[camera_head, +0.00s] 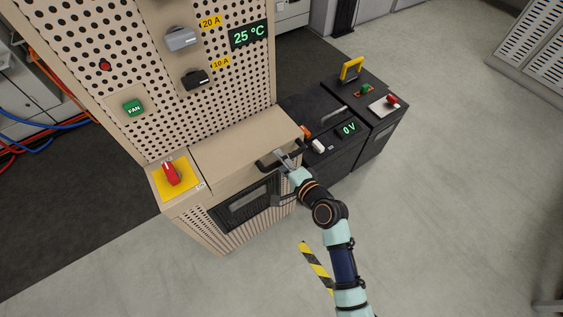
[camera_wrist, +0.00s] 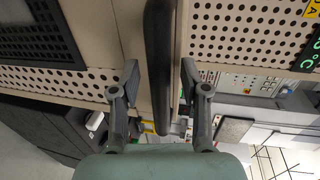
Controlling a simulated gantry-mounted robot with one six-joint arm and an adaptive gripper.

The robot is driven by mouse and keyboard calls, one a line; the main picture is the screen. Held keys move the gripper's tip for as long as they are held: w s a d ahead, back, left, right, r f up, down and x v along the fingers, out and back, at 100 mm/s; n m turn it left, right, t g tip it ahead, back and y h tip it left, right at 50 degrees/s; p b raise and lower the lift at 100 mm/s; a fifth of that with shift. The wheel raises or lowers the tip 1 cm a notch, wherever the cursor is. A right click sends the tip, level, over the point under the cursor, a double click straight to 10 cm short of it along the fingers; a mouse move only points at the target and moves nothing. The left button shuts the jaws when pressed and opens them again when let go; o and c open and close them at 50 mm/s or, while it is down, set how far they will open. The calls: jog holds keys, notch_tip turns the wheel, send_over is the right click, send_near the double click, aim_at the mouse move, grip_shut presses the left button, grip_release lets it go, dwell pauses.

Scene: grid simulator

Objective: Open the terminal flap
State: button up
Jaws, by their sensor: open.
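The terminal flap (camera_head: 235,143) appears to be the beige panel on the ledge below the perforated board, and it looks closed. A black bar handle (camera_head: 266,163) sits at its front right edge. In the wrist view the handle (camera_wrist: 158,95) runs lengthwise between my fingers. My gripper (camera_head: 283,158) is open at the handle, and in the wrist view one finger of my gripper (camera_wrist: 160,68) lies on each side of the bar with visible gaps. The gripper partly hides the handle's right end in the head view.
A red rotary switch (camera_head: 171,173) on a yellow plate stands left of the flap. A dark vent grille (camera_head: 245,203) is below. Black units with a 0 V display (camera_head: 348,129) stand close to the right. The floor (camera_head: 450,200) at right is clear.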

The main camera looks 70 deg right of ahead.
grip_shut()
jog(key=shift+r, duration=0.15)
